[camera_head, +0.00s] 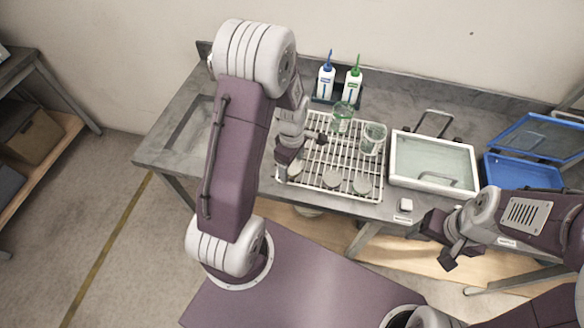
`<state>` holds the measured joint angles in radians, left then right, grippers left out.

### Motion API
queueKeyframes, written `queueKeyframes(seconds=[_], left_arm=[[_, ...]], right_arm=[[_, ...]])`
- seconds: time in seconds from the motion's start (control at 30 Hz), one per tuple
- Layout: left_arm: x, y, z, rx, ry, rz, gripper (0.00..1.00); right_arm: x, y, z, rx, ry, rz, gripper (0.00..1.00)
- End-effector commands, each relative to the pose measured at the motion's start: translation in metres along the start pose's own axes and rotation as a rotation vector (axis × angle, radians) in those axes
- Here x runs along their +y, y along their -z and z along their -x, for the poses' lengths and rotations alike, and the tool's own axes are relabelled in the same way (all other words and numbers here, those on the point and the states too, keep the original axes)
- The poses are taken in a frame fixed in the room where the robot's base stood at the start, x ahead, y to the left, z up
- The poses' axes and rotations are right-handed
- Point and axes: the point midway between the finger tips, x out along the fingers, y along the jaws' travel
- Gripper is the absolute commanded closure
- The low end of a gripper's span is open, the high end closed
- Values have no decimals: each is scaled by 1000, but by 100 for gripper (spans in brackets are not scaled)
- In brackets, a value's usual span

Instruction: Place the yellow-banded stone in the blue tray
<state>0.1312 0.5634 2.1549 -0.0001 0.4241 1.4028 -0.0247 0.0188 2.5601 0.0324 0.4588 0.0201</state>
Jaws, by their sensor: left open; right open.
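Several pale round stones stand along the front of a wire rack (318,158): a left one (295,170), a middle one (331,180) and a right one (362,187). They are too small for me to tell which has a yellow band. The blue tray (520,172) is at the right end of the table, its blue-framed clear lid (541,138) raised. My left gripper (303,148) is open and empty above the rack's left part, near the left stone. My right gripper (438,243) is open and empty in front of the table's edge.
Two clear glass beakers (374,139) stand on the rack. Behind it, a blue-capped bottle (327,80) and a green-capped bottle (353,84) sit in a dark holder. A white-framed box (432,163) with a glassy lid lies between rack and blue tray. A sink (193,137) is at left.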

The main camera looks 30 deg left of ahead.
Motion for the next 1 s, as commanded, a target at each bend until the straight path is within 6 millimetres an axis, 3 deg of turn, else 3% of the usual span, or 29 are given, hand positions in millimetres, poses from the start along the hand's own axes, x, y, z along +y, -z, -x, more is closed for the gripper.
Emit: queueKeyframes(seconds=[0.2, 0.27, 0.47, 0.77, 1.0], left_arm=[[0, 0, -2, 0, -1, 0, 24], [0, 0, -2, 0, -1, 0, 38], [0, 0, -2, 0, -1, 0, 92], [1, 0, 2, 1, -3, 0, 92], [2, 0, 39, 1, -9, 0, 92]], right_arm=[[0, 0, 0, 0, 0, 0, 28], [0, 0, 0, 0, 0, 0, 28], [0, 0, 0, 0, 0, 0, 28], [0, 0, 0, 0, 0, 0, 28], [0, 0, -1, 0, 0, 0, 28]])
